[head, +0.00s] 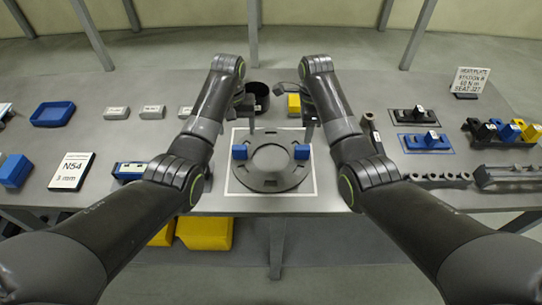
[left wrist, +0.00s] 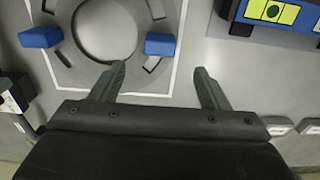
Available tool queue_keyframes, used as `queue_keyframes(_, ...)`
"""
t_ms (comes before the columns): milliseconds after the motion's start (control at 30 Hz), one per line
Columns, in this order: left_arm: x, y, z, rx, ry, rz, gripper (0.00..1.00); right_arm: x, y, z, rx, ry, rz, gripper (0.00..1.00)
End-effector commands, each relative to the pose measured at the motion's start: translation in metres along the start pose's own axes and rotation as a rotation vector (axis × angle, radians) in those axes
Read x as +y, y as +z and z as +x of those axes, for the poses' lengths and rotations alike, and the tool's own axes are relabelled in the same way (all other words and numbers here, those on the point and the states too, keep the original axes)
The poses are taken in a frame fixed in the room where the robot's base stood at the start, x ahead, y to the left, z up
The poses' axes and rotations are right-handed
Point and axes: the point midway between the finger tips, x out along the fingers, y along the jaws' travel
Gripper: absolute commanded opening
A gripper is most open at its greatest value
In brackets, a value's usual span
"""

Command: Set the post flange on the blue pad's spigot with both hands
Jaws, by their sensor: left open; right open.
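A flat grey ring (head: 270,183) with a wide round opening lies inside a white-outlined square on the table, and shows in the left wrist view (left wrist: 68,50). I take it as the post flange, but cannot be sure. A blue block stands on its left side (head: 240,152) and another on its right (head: 301,152). No separate spigot can be made out. My right gripper (head: 309,118) is open behind the right block.
A blue-and-yellow device (head: 130,171) and sign (head: 72,171) lie left. Grey parts (head: 440,181) and coloured clamps (head: 510,131) crowd the right side.

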Motion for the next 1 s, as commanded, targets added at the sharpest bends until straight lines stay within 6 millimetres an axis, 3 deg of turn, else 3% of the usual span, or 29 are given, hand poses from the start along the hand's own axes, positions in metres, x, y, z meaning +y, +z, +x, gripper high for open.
queue_keyframes(200, 0.000, 0.001, 0.045, -0.004, 0.000, 0.001, 0.69, 0.001, 0.000, 0.045, 0.000, 0.004, 0.000, 0.47)
queue_keyframes(400, 0.001, 0.000, 0.075, -0.002, -0.001, 0.002, 0.69, 0.000, 0.001, 0.075, 0.000, 0.002, -0.001, 0.47)
queue_keyframes(633, 0.000, 0.000, 0.093, 0.000, 0.000, 0.001, 0.69, 0.000, 0.000, 0.093, 0.000, 0.002, -0.001, 0.47)
queue_keyframes(1000, 0.000, 0.000, 0.097, 0.001, 0.000, 0.001, 0.69, 0.000, 0.000, 0.097, 0.000, -0.001, -0.001, 0.47)
